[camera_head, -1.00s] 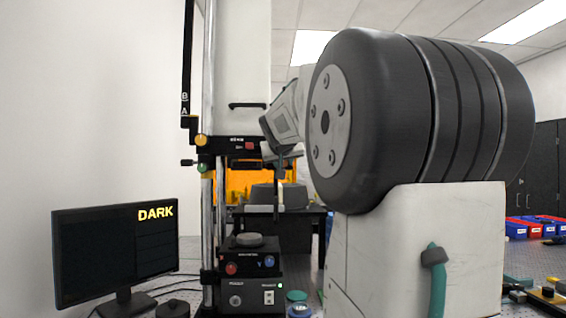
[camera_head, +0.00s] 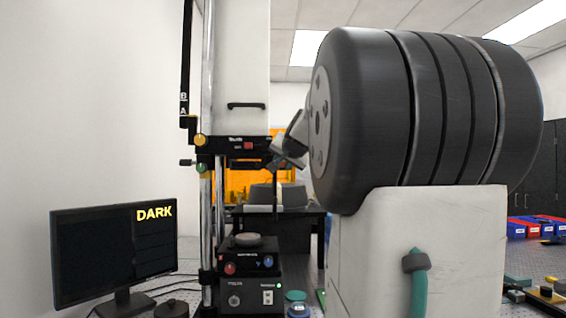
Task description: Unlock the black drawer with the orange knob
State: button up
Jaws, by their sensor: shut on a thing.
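The black drawer unit (camera_head: 236,152) is mounted on the upright metal post at centre left, with a red button on its front. The orange knob (camera_head: 200,140) sits at its left end, on the post side. My gripper (camera_head: 276,168) is at the right end of the black unit, small and partly hidden by my own arm. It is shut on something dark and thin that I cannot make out. It is apart from the orange knob. Whether the drawer is locked does not show.
A green knob (camera_head: 202,168) sits just below the orange one. A black control box (camera_head: 250,290) stands below, with a grey disc (camera_head: 248,240) above it. A monitor (camera_head: 112,250) reading DARK is at left. My arm blocks the right half.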

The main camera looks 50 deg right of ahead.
jog(key=m+t, duration=0.1)
jog(key=m, duration=0.2)
jog(key=shift+s+d+f+t+y, duration=0.1)
jog(key=shift+f+t+y, duration=0.05)
jog(key=shift+t+y, duration=0.2)
jog(key=shift+f+m+t, duration=0.1)
jog(key=shift+m+t, duration=0.75)
jog(key=shift+m, duration=0.85)
jog(key=o, duration=1)
jog(key=shift+c, duration=0.2)
jog(key=shift+s, duration=0.1)
jog(key=f+v, duration=0.1)
jog(key=v, duration=0.6)
jog(key=shift+s+a+r, duration=0.2)
jog(key=shift+s+r, duration=0.05)
jog(key=shift+r, duration=0.2)
